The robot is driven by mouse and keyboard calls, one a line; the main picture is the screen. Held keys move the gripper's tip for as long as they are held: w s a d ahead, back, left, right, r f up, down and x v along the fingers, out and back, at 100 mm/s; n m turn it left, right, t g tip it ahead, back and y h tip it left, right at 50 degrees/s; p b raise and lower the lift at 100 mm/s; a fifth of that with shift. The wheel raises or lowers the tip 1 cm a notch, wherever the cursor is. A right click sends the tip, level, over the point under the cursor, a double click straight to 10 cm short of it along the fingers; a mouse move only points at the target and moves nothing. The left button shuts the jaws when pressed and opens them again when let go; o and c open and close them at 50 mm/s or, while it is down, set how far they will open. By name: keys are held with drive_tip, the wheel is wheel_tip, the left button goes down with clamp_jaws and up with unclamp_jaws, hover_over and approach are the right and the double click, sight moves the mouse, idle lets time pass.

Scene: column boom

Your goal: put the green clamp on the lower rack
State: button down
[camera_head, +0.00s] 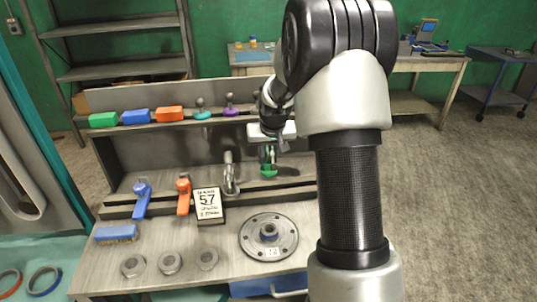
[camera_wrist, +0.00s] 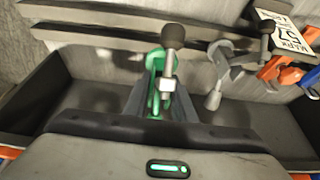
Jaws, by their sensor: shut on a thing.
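The green clamp (camera_head: 267,171) is at the right part of the lower rack (camera_head: 120,211), in front of the bench's back panel. My gripper (camera_head: 270,148) is above it, pointing down. In the wrist view my gripper (camera_wrist: 160,100) is shut on the green clamp (camera_wrist: 154,62), whose dark knob and rod stand between the fingers. The clamp overlaps the rail in the picture; I cannot tell whether it rests on it. A grey clamp (camera_head: 230,178) is just left of it, and it also shows in the wrist view (camera_wrist: 217,75). An orange clamp (camera_head: 184,192) and a blue clamp (camera_head: 141,197) are further left.
A sign marked 57 (camera_head: 208,204) stands by the orange clamp. The upper shelf (camera_head: 95,129) holds green, blue and orange handles and teal and purple pieces. A round flange (camera_head: 268,237), a blue brush (camera_head: 116,233) and several metal rings lie on the bench.

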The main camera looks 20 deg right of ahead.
sight(269, 169)
drive_tip(key=shift+f+b, duration=0.45)
drive_tip(key=shift+f, duration=0.75)
drive_tip(key=shift+s+a, duration=0.1)
drive_tip(key=shift+f+b, duration=0.25)
drive_tip(key=shift+b, duration=0.15)
drive_tip(key=shift+f+b, duration=1.45)
drive_tip(key=shift+f, duration=0.6)
drive_tip(key=c, duration=1.8)
unclamp_jaws()
drive_tip(key=shift+o, duration=0.2)
drive_tip(key=shift+r, duration=0.1)
